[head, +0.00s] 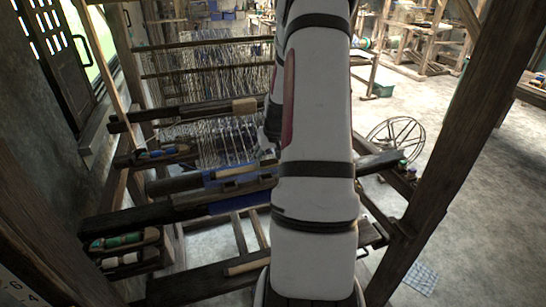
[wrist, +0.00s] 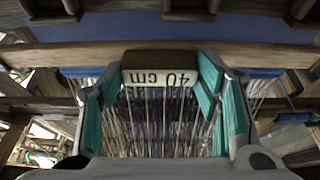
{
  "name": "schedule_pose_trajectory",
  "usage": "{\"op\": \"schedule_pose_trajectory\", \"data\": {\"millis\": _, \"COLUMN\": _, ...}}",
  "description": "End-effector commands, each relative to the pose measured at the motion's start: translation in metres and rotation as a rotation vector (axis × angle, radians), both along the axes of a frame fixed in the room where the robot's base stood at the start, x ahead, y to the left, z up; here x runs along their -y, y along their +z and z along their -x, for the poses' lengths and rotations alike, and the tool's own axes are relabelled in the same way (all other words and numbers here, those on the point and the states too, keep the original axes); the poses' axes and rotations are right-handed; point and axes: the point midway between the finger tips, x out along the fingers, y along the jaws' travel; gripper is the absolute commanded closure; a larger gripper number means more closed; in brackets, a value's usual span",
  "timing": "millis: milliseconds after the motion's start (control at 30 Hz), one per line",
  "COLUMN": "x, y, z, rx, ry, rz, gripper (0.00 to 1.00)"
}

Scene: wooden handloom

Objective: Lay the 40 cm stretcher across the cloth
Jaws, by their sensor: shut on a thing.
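In the wrist view my gripper (wrist: 160,92) is shut on the 40 cm stretcher. Its dark brown grip and white label (wrist: 160,78), reading upside down, sit between the teal finger pads. A pale wooden bar (wrist: 60,55) runs across behind the grip; I cannot tell whether it is the stretcher or a loom part. The blue cloth (wrist: 200,28) lies beyond that bar. In the head view the cloth (head: 222,173) shows around the loom's front bars, left of my arm. My arm hides the gripper there. I cannot tell whether the stretcher touches the cloth.
White warp threads (head: 215,148) run back from the cloth and also show below the label in the wrist view. Dark loom bars (head: 190,207) cross on the left. Spools sit in side trays (head: 125,240). A wooden post (head: 465,125) stands at right, near a spinning wheel (head: 395,135).

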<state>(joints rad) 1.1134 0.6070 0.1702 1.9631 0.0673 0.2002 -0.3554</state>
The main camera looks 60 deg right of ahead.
Motion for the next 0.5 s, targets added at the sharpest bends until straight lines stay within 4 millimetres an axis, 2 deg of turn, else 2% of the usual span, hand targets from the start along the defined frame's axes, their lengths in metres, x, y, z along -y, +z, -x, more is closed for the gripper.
{"op": "schedule_pose_trajectory", "data": {"millis": 233, "x": -0.021, "y": -0.001, "z": -0.020, "rx": 0.001, "ry": 0.001, "rz": 0.002, "gripper": 0.75}}
{"op": "schedule_pose_trajectory", "data": {"millis": 500, "x": -0.019, "y": -0.028, "z": -0.016, "rx": -0.001, "ry": -0.001, "rz": -0.001, "gripper": 0.75}}
